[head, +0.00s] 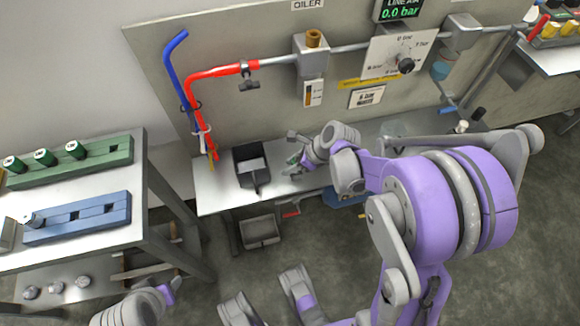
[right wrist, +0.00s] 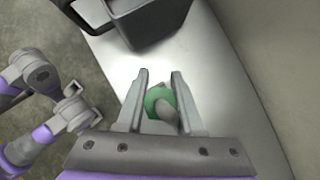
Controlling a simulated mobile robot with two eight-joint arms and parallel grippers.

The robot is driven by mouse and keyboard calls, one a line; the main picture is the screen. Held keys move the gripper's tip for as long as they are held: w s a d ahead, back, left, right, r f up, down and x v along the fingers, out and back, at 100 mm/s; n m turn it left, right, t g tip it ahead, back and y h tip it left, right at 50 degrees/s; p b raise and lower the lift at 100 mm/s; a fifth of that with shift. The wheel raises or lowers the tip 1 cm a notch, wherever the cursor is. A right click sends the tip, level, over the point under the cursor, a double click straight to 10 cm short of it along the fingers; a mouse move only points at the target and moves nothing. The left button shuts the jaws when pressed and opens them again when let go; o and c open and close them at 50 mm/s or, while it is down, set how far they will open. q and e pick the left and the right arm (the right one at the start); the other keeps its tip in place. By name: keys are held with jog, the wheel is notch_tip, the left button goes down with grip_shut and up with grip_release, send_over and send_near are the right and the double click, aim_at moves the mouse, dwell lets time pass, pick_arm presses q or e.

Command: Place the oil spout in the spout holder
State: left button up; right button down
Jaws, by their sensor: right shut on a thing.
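The oil spout (right wrist: 160,101) shows in the right wrist view as a green round body with a grey nozzle, between my right gripper's fingers (right wrist: 158,92). In the head view my right gripper (head: 293,147) is low over the bench, shut on the spout, with only a little green visible. A dark open-topped box (head: 245,155) on the bench, just left of the gripper, looks like the spout holder. It also shows ahead of the fingers in the right wrist view (right wrist: 150,18), apart from the spout.
The light bench top (head: 213,187) is bare left of the box. A panel (head: 255,110) with red and blue hoses rises behind it. At the left, another table holds a green rack (head: 110,158) and a blue rack (head: 100,207). A grey bin (head: 262,240) is below the bench.

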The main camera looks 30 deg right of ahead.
jog(key=shift+f, duration=0.6)
jog(key=shift+f, duration=0.15)
jog(key=c, duration=0.5)
grip_release()
jog(key=shift+c, duration=0.2)
